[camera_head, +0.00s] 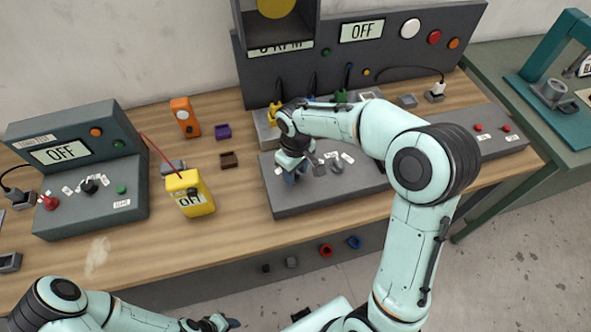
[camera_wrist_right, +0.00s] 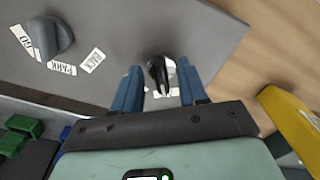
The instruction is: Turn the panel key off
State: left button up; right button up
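The panel key (camera_wrist_right: 159,73) is a small dark and silver piece on the dark grey panel (camera_head: 300,203). In the right wrist view it shows between the two blue fingers of my right gripper (camera_wrist_right: 158,76), with a gap on either side. The gripper is open around it. In the head view my right gripper (camera_head: 292,174) is low over the panel's left end and hides the key. My left gripper (camera_head: 217,324) is at the bottom edge, away from the panel; its finger state is unclear.
A grey knob (camera_wrist_right: 50,38) with white labels such as PARK and BACK stands beside the key. A yellow meter (camera_head: 188,194) stands to the left on the wooden bench (camera_head: 240,220). A grey control box (camera_head: 75,165) reading OFF is farther left. Display screens (camera_head: 362,31) stand behind.

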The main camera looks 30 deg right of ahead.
aim_at(296, 174)
pick_arm(q)
jog(key=shift+w+r+p, duration=0.7)
jog(key=shift+w+r, duration=0.2)
jog(key=shift+r, duration=0.05)
pick_arm(e)
notch_tip(296, 174, up, 13)
jog(key=shift+r, duration=0.2)
